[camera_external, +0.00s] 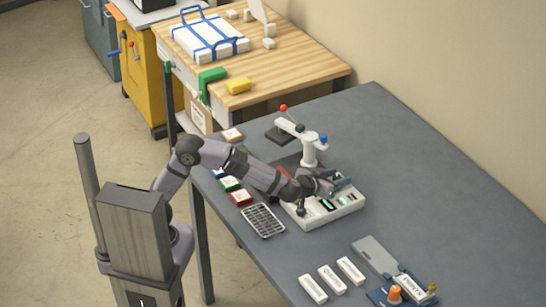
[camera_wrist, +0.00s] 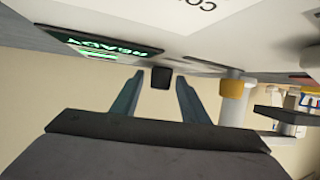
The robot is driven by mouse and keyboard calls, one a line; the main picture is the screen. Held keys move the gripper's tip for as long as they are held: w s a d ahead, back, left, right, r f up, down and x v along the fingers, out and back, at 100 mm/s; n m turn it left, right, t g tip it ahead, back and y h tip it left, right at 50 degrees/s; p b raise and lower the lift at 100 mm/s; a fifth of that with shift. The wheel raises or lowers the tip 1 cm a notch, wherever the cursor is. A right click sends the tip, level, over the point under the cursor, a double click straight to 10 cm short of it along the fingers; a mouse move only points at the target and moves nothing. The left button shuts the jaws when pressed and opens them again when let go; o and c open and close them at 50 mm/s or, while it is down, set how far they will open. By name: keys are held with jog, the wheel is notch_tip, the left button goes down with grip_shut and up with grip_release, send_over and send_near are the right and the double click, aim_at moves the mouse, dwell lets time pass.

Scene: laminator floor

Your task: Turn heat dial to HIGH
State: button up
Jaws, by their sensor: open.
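My gripper (camera_external: 325,186) is low over the white control panel (camera_external: 335,217) in the external view. In the wrist view the two blue-grey fingers of my gripper (camera_wrist: 158,98) are spread apart. A small dark knob (camera_wrist: 161,77) stands out from the white panel face (camera_wrist: 190,45) and appears between the fingers, with gaps on both sides. It is likely the heat dial, but its pointer and setting marks cannot be seen. A green-lit READY display (camera_wrist: 105,45) is on the panel beside it, upside down in this view. My arm hides part of the panel in the external view.
A white stand with a red-knobbed lever (camera_external: 308,150) rises just behind the panel. A dark wire tray (camera_external: 263,220) and coloured boxes lie to its left. White labelled blocks (camera_external: 331,279) and an orange piece (camera_external: 394,294) are at the front. The grey table (camera_external: 430,180) is clear at right.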

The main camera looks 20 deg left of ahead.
grip_shut()
